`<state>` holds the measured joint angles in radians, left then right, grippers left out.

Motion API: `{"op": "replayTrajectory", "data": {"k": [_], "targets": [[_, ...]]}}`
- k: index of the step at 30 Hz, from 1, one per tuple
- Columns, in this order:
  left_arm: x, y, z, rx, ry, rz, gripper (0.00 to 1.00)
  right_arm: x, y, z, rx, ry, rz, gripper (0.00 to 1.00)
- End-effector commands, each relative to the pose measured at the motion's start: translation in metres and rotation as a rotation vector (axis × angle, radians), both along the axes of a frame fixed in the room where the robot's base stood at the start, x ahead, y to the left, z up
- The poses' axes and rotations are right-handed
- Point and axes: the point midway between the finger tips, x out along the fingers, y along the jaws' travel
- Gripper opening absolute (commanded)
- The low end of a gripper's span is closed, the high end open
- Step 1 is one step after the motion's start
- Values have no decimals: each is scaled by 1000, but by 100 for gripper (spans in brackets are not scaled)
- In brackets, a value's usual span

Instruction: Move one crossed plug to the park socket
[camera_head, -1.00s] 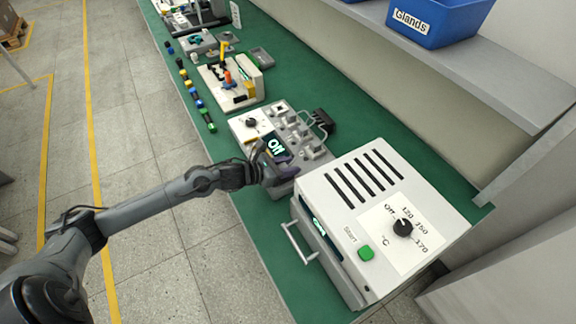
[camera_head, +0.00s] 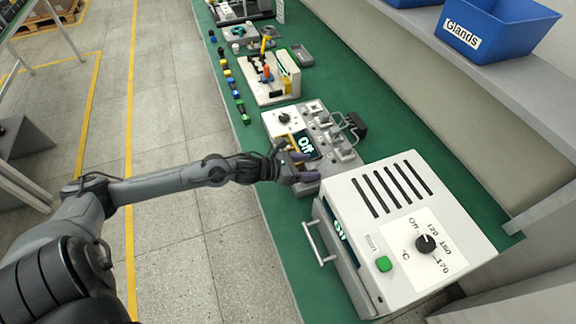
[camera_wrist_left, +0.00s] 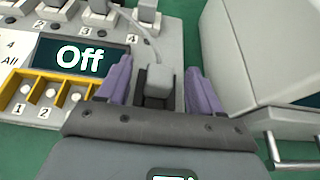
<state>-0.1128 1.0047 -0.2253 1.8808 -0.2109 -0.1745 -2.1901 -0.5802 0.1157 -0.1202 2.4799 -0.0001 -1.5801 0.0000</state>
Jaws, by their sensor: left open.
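The grey tester board (camera_head: 275,122) lies on the green bench, with a lit "Off" display (camera_head: 306,146) that also shows in the left wrist view (camera_wrist_left: 80,57). Several grey plugs (camera_head: 345,154) stand in a row of sockets on it. My left gripper (camera_head: 302,172) is at the board's near end. In the left wrist view its purple fingers (camera_wrist_left: 158,92) are open on either side of a grey plug (camera_wrist_left: 159,80), with a gap to each finger. A thin cable runs from this plug towards the upper left. The plug's lower part is hidden. My right gripper is out of view.
A white oven (camera_head: 370,190) with a front handle (camera_head: 318,243) stands close beside the gripper. Yellow numbered slots (camera_wrist_left: 45,95) line the board's edge. A cream fixture (camera_head: 265,85) stands further back. Blue bins (camera_head: 500,30) sit on the shelf above.

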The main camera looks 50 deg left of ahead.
Motion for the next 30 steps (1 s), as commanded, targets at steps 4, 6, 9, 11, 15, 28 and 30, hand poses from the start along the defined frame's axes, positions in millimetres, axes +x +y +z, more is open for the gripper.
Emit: {"op": "replayTrajectory", "data": {"k": [4, 6, 9, 11, 15, 28, 30], "targets": [[-21, 7, 9, 4, 5, -3, 65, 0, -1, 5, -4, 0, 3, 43], [-28, 11, 12, 4, 5, 0, 65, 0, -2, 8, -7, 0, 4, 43], [-38, 14, 17, 3, 3, -2, 65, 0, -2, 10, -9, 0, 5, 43], [-44, 16, 19, 3, 4, -3, 65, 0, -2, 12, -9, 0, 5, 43], [-53, 20, 23, 3, 4, 1, 65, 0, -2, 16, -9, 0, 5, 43], [-63, 24, 29, 1, 0, 0, 65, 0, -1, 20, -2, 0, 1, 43], [-63, 24, 29, 1, -1, 0, 65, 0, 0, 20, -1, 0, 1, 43]]}}
